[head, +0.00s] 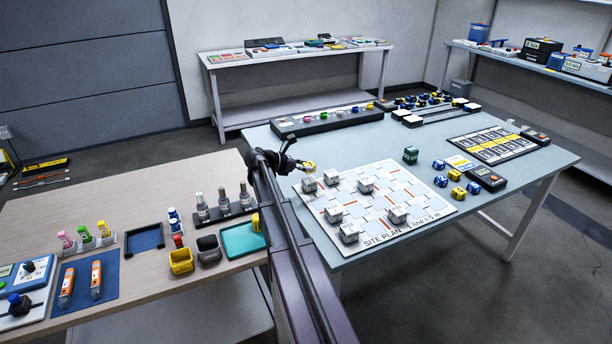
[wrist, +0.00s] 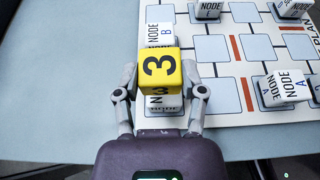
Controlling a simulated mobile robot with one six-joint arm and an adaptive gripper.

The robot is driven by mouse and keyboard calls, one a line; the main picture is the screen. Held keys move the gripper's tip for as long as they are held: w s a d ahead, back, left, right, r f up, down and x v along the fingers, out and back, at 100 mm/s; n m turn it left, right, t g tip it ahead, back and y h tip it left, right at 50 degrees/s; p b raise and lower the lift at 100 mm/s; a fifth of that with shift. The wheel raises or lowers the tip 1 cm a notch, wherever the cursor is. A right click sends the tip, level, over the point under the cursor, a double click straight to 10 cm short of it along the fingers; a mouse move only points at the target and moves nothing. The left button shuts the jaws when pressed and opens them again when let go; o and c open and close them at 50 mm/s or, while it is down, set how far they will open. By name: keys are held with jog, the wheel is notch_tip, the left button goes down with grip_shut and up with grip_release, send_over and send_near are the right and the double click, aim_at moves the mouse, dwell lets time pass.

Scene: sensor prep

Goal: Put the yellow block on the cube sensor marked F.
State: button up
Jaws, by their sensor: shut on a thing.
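My gripper (wrist: 159,92) is shut on a yellow block (wrist: 159,68) marked 3. In the head view, my gripper (head: 303,166) holds the yellow block (head: 310,167) near the back left corner of the site plan (head: 400,177). In the wrist view, a white sensor cube shows partly behind the block, with its letter hidden. A cube labelled NODE B (wrist: 159,32) shows just beyond it, though I cannot tell whether both are one cube. A cube labelled NODE A (wrist: 290,85) is at right. Another cube (wrist: 208,10) at the top has a letter I cannot read surely.
Several white sensor cubes (head: 397,215) stand on the plan. A green cube (head: 410,154) stands at its right back edge. A long black rack (head: 325,121) stands behind the plan.

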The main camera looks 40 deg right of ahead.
aim_at(306, 173)
jog(key=shift+s+f+b, duration=0.1)
jog(key=shift+f+b, duration=1.2)
jog(key=shift+f, duration=0.35)
jog(key=shift+f, duration=0.15)
jog(key=o, duration=1)
jog(key=shift+r, duration=0.25)
jog(key=shift+a+r, duration=0.15)
jog(key=shift+a, duration=0.15)
jog(key=p+v, duration=0.4)
jog(key=v, duration=0.7)
jog(key=shift+a+p, duration=0.1)
jog(key=shift+p, duration=0.2)
